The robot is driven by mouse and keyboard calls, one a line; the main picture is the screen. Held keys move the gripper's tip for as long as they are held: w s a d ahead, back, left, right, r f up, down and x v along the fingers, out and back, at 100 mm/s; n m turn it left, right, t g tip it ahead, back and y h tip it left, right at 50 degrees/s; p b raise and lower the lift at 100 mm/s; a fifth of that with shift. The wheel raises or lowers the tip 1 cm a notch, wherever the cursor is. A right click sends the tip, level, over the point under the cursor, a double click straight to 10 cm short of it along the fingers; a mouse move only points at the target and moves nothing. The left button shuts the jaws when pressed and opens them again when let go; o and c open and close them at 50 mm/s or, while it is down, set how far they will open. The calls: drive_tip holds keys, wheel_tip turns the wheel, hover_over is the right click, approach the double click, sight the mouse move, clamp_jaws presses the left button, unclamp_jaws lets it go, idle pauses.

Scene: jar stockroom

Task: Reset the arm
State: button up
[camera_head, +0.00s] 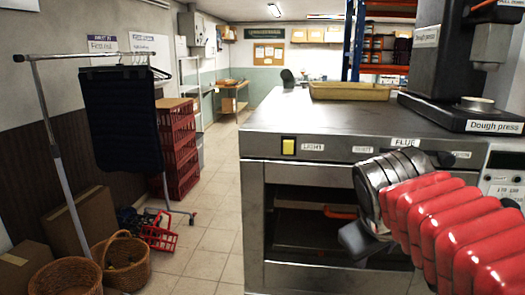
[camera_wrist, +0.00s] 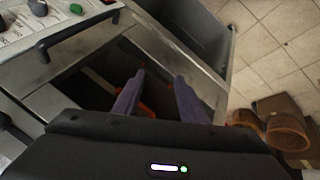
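My arm, with its red ribbed sleeve, comes in from the right in the head view and ends in a silver wrist. My gripper (camera_head: 356,240) is at the front of the steel oven (camera_head: 254,225), by its open dark cavity. In the wrist view my gripper (camera_wrist: 160,76) has its two purple-grey fingers apart, with nothing seen held between them. An orange-red item (camera_head: 340,213) lies inside the oven. Orange parts (camera_wrist: 146,111) also show beside and behind the fingers in the wrist view.
A dough press (camera_head: 490,118) and a tan tray (camera_head: 350,91) stand on the steel top. Wicker baskets (camera_head: 68,277), red crates (camera_head: 180,150) and a clothes rack (camera_head: 48,130) are on the left. The tiled aisle (camera_head: 212,170) between is clear.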

drive_tip(key=s+a+f+m+y, duration=0.3)
drive_tip(key=s+a+f, duration=0.2)
drive_tip(key=s+f, duration=0.6)
drive_tip(key=shift+s+a+m, duration=0.25)
drive_tip(key=shift+a+m, duration=0.05)
drive_tip(key=shift+a, duration=0.05)
